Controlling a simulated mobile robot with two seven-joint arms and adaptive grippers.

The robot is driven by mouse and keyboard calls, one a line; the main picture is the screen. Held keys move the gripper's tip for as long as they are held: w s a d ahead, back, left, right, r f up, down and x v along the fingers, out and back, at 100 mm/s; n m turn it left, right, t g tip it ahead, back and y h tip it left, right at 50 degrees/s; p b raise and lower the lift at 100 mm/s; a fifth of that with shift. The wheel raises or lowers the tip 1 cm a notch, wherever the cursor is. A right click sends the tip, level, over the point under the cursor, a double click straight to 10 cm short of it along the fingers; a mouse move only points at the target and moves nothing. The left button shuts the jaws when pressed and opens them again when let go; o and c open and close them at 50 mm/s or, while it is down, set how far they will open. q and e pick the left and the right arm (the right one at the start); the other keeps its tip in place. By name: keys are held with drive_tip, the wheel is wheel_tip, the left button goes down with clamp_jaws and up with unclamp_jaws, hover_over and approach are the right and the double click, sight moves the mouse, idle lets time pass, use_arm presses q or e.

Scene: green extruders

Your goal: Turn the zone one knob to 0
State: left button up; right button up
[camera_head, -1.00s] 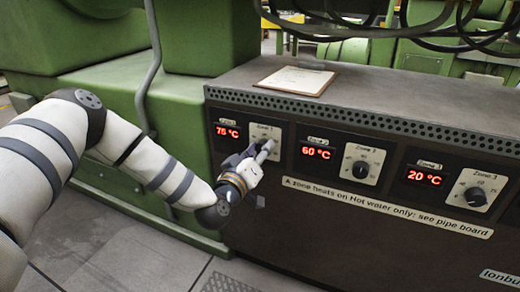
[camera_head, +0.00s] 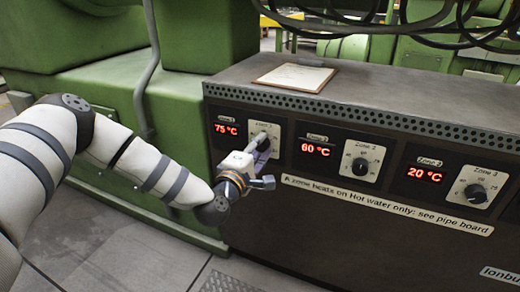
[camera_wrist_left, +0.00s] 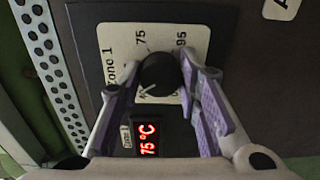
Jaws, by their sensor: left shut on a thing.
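The zone one knob (camera_wrist_left: 159,75) is a round black knob on a cream dial plate (camera_wrist_left: 112,40), which reads "Zone 1" in the left wrist view. My left gripper (camera_head: 263,142) is at the knob, with its two fingers shut on the knob's sides; it also shows in the left wrist view (camera_wrist_left: 160,80). In the head view the gripper hides most of the knob. The zone one display (camera_head: 226,129) reads 75 °C in red. My right gripper is in neither view.
The zone two knob (camera_head: 360,167) with a 60 °C display (camera_head: 315,149) and the zone three knob (camera_head: 475,193) with a 20 °C display (camera_head: 425,174) sit to the right. A clipboard (camera_head: 294,77) lies on the cabinet top. A perforated strip (camera_head: 360,119) runs above.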

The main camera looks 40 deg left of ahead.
use_arm(q)
drive_tip(key=n+b, duration=0.1)
drive_tip(key=n, duration=0.3)
drive_tip(key=shift+f, duration=0.15)
drive_tip(key=n+b, duration=0.2)
drive_tip(key=n, duration=0.3)
drive_tip(key=n+b, duration=0.2)
drive_tip(key=n, duration=0.3)
drive_tip(key=shift+b, duration=0.4)
drive_tip(key=n+b, duration=0.1)
drive_tip(key=n, duration=0.1)
drive_tip(key=shift+n, duration=0.3)
drive_tip(key=shift+n+b, duration=0.3)
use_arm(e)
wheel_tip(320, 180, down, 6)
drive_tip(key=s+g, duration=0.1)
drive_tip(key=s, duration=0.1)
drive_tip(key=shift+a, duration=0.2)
use_arm(q)
drive_tip(key=shift+r, duration=0.25)
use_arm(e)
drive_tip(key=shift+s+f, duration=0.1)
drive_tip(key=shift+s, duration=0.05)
use_arm(q)
drive_tip(key=o, duration=1.1)
drive_tip(key=shift+o, duration=0.2)
